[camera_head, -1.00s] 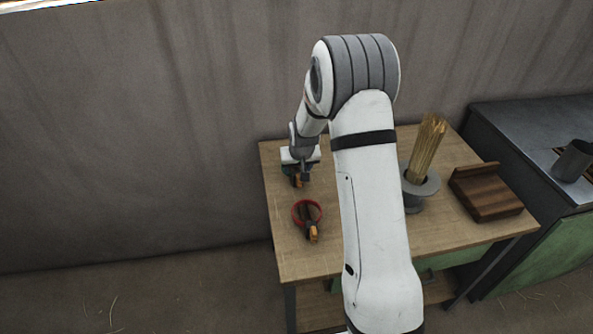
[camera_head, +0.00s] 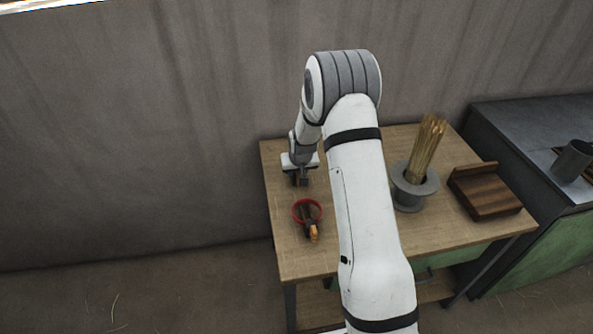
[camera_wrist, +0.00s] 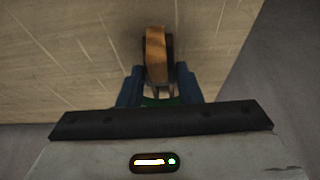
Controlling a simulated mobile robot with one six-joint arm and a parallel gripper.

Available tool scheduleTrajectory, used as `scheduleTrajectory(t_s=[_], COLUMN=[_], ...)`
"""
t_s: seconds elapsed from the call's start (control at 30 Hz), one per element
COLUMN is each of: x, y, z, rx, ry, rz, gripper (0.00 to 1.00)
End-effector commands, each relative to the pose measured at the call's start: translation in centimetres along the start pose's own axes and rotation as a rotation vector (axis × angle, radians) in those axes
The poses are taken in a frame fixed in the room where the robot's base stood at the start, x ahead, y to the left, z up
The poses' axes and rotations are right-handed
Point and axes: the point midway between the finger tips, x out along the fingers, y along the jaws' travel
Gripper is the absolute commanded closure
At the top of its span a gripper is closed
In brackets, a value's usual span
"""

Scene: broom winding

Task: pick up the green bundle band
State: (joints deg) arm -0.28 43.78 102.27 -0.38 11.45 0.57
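The green bundle band shows only as a small green strip (camera_wrist: 160,101) in the wrist view, low between my fingers. A wooden tab (camera_wrist: 157,55) with dark sides stands just above it in that view and seems to belong to it. My gripper (camera_head: 301,181) is down at the back left of the table in the head view and hides most of the band there. In the wrist view its two blue fingers (camera_wrist: 159,82) are apart, one on each side of the tab. A firm grip on it cannot be seen.
A red band (camera_head: 307,211) with an orange-tipped tab lies on the wooden table (camera_head: 285,245) in front of my gripper. A grey holder (camera_head: 412,195) with upright straw (camera_head: 428,145) and a dark wooden block (camera_head: 487,195) stand to the right. A wall rises behind the table.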

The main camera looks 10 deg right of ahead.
Motion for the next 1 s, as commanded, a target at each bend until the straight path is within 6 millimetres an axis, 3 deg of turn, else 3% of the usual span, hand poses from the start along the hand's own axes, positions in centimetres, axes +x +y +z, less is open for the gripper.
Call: scheduleTrajectory(t_s=[0.3,0.57,0.67,1.0], x=[0.0,-0.3,-1.3,-7.4], y=[0.0,0.1,0.1,0.1], z=[0.0,-0.2,-0.7,-3.1], rx=[0.001,0.001,0.001,0.002], ry=[0.0,0.002,0.005,0.005], rz=[0.0,0.0,0.0,0.001], gripper=[0.95,0.95,0.95,0.95])
